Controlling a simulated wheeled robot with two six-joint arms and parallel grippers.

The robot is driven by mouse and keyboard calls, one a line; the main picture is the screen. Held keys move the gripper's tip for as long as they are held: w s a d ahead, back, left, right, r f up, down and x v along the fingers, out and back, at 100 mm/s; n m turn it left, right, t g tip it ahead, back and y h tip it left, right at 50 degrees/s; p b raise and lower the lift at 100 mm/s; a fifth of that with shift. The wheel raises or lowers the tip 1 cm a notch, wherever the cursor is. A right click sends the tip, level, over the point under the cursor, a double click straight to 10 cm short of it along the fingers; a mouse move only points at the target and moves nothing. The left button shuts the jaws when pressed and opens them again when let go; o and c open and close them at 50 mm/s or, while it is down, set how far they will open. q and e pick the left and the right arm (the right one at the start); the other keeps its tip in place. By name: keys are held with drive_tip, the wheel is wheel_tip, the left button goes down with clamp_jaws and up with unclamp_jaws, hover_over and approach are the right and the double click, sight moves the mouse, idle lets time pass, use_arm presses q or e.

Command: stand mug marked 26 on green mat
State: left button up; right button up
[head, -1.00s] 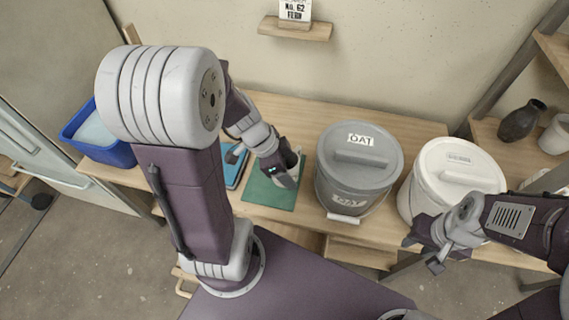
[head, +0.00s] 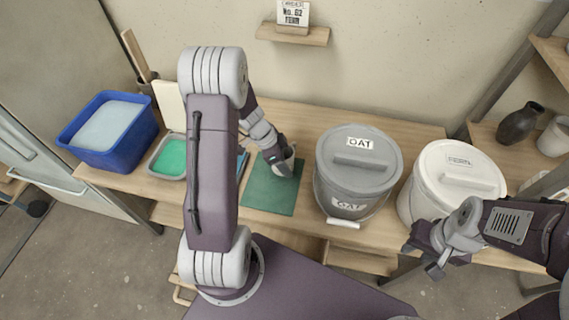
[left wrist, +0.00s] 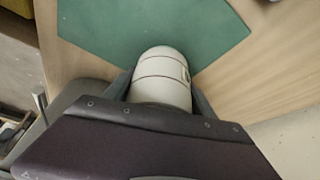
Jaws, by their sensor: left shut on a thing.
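The white mug (head: 290,163) is in my left gripper (head: 279,161), over the back right part of the green mat (head: 268,196). In the left wrist view the mug (left wrist: 160,82) has thin dark bands and part of a round mark at its right edge; its number cannot be read. My left gripper (left wrist: 160,92) has a finger on each side of the mug. The green mat (left wrist: 130,25) lies beyond it. I cannot tell whether the mug touches the mat. My right gripper (head: 428,256) is open and empty in front of the white bucket.
A grey bucket (head: 340,185) marked OAT stands right of the mat, with a white lidded bucket (head: 425,192) beyond it. At left are a blue tub (head: 140,145) and a grey tray (head: 154,169) with green contents. A small shelf (head: 292,36) hangs on the wall.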

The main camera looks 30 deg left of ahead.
use_arm(q)
drive_tip(key=shift+f, duration=0.35)
drive_tip(key=shift+f, duration=0.15)
drive_tip(key=o, duration=1.7)
